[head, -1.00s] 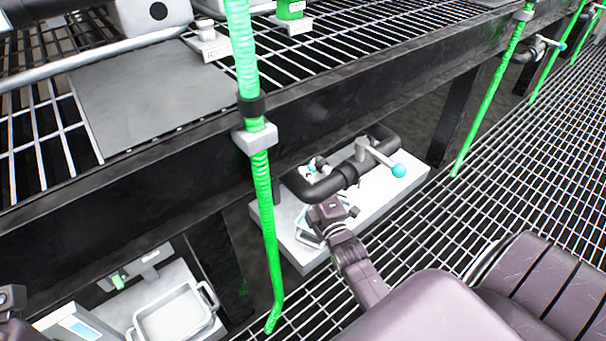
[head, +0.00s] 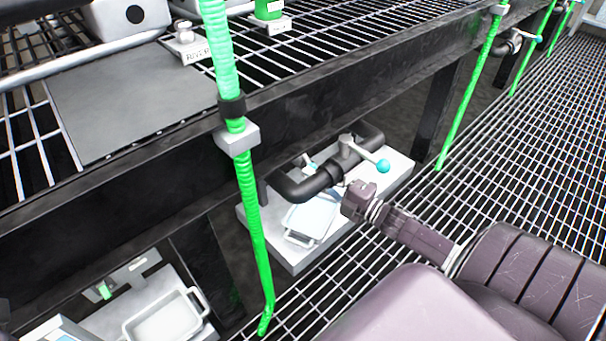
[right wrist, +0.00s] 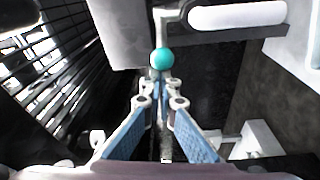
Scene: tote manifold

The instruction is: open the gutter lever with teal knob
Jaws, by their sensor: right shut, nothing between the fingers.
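The lever (head: 362,154) is a pale handle on a black U-shaped pipe (head: 322,182), under the edge of the grated bench. It ends in a teal knob (head: 383,166) and points right, toward the walkway. My right gripper (head: 352,195) is below and left of the knob in the head view; its fingers are mostly hidden there. In the right wrist view the teal knob (right wrist: 162,58) is just beyond the closed, empty fingertips (right wrist: 160,86). I cannot tell whether they touch it. My left gripper is not in view.
A white slab (head: 400,180) lies under the pipe, with a small pale tray (head: 308,220) on it. A green hose (head: 250,200) hangs to the left. A dark beam (head: 130,165) runs above. Grated walkway (head: 490,170) is clear at the right.

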